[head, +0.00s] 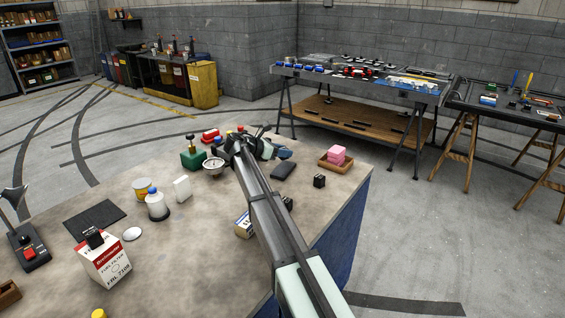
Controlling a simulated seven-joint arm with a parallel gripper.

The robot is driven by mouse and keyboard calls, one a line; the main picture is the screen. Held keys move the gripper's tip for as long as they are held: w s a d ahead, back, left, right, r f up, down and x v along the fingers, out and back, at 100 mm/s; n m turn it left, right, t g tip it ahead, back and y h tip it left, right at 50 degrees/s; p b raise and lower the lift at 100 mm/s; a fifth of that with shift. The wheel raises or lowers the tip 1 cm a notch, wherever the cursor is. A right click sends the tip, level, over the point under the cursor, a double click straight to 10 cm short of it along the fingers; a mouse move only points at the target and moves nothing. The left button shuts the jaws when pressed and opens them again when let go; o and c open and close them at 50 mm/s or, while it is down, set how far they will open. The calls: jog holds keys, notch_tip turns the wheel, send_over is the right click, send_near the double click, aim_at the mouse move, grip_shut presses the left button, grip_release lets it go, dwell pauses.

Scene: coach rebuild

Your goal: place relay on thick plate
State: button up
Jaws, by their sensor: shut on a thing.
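My gripper (240,147) is at the far end of my arm, over the back of the workbench (225,220). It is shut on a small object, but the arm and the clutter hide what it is. A small black cube (319,181) that looks like a relay stands on the bench right of my arm. A dark, flat, thick piece (283,171) lies left of the cube, right of my gripper. A thinner black square (95,220) lies at the left. I cannot tell for certain which of these is the thick plate.
A green block (193,159) and a round gauge (213,166) stand left of my gripper. A wooden tray (336,161) with pink blocks is at the right edge. A white bottle (157,205) and a filter box (104,259) are at left.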

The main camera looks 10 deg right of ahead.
aim_at(282, 169)
jog(key=shift+f, duration=2.2)
jog(key=shift+f, duration=0.1)
jog(key=o, duration=1)
jog(key=shift+s+a+r, duration=0.1)
jog(key=shift+a+r, duration=0.05)
jog(key=shift+r, duration=0.05)
jog(key=v, duration=1.1)
jog(key=shift+a+r, duration=0.25)
